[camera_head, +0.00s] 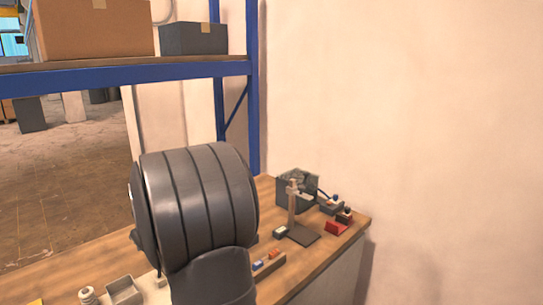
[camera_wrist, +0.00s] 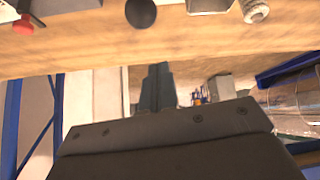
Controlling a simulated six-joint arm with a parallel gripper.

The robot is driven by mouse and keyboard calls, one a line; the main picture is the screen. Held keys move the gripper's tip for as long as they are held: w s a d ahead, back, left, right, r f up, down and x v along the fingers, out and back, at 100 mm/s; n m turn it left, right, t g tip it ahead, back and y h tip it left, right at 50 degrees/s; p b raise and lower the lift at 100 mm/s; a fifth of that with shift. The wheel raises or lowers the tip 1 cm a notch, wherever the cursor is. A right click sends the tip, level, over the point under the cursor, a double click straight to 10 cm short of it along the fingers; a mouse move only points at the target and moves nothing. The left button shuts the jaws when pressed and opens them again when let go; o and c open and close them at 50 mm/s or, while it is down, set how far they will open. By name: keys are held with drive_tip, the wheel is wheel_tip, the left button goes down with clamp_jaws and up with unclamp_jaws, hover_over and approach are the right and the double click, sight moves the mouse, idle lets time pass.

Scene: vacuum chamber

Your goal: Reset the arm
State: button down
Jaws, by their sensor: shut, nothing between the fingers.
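My gripper (camera_wrist: 158,85) shows in the wrist view, its dark fingers together with nothing between them. It is apart from the wooden bench (camera_wrist: 150,48), which crosses the upper part of that view. In the head view my dark, ribbed arm link stands large in front of the bench (camera_head: 325,252), and the gripper cannot be seen there.
On the bench, a post on a dark base (camera_head: 292,215), a dark bin (camera_head: 297,180) and a red block (camera_head: 336,228) stand at the right end. A grey tray (camera_head: 124,291) sits at lower left. A blue-framed shelf (camera_head: 130,75) holds a cardboard box (camera_head: 95,28). A bare wall is at right.

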drive_tip(key=shift+g+h, duration=0.6)
drive_tip(key=shift+w+a+f, duration=0.65)
drive_tip(key=shift+w+f, duration=0.05)
drive_tip(key=shift+w, duration=0.15)
drive_tip(key=shift+w+a+f, duration=0.6)
drive_tip(key=shift+w+f, duration=0.1)
drive_tip(key=shift+w, duration=0.15)
drive_tip(key=s+d+r+t+y, duration=0.1)
drive_tip(key=s+d+r, duration=0.6)
drive_tip(key=s+d, duration=0.1)
drive_tip(key=w+a+f+g+h, duration=0.4)
drive_tip(key=w+a+f, duration=0.5)
drive_tip(key=w+a, duration=0.4)
drive_tip(key=shift+w+a+f, duration=0.25)
drive_tip(key=shift+a, duration=0.45)
